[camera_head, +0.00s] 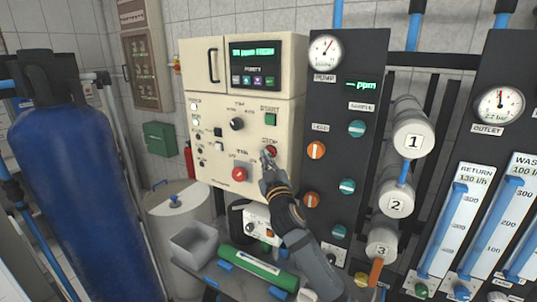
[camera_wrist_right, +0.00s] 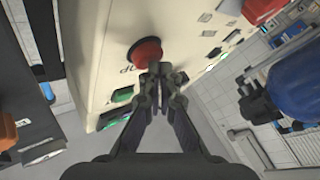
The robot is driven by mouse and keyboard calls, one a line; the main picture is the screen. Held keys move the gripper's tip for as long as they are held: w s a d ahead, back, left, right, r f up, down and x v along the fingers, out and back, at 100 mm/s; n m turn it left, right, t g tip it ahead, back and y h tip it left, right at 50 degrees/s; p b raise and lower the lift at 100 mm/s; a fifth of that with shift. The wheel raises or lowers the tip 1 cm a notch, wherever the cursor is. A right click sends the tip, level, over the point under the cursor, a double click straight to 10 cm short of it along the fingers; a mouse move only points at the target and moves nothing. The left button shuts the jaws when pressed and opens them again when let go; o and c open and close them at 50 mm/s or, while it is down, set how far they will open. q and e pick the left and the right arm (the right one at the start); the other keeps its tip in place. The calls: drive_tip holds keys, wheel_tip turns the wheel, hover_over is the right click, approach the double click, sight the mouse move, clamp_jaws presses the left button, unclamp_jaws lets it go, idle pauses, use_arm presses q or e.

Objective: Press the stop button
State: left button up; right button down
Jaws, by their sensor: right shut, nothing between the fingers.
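The stop button (camera_head: 271,150) is a round red button on the cream control cabinet (camera_head: 210,110), under a small STOP label and below the green start button (camera_head: 271,120). My right gripper (camera_head: 267,158) is shut and empty, with its fingertips right at the stop button and partly over it. In the right wrist view the stop button (camera_wrist_right: 146,50) sits just beyond the closed fingertips (camera_wrist_right: 155,70). They overlap its edge in the picture; I cannot tell whether they touch or whether it is pushed in. My left gripper is not in view.
A larger red knob (camera_head: 239,174) is left of and below the stop button. A dark panel with orange and teal valves (camera_head: 315,150) stands close on the right. Below are a grey bin (camera_head: 194,243) and a green cylinder (camera_head: 258,267). A blue tank (camera_head: 80,190) stands left.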

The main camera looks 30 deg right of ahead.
drive_tip(key=shift+w+d, duration=0.15)
drive_tip(key=shift+d, duration=0.15)
drive_tip(key=shift+a, duration=0.15)
idle(0.5)
drive_tip(key=shift+s+a, duration=0.5)
drive_tip(key=shift+a, duration=0.15)
drive_tip(key=a, duration=0.1)
drive_tip(key=s+a, duration=0.1)
drive_tip(key=a, duration=0.1)
drive_tip(key=s+a+p, duration=0.1)
drive_tip(key=shift+s+a, duration=0.15)
drive_tip(key=shift+s, duration=0.1)
idle(0.6)
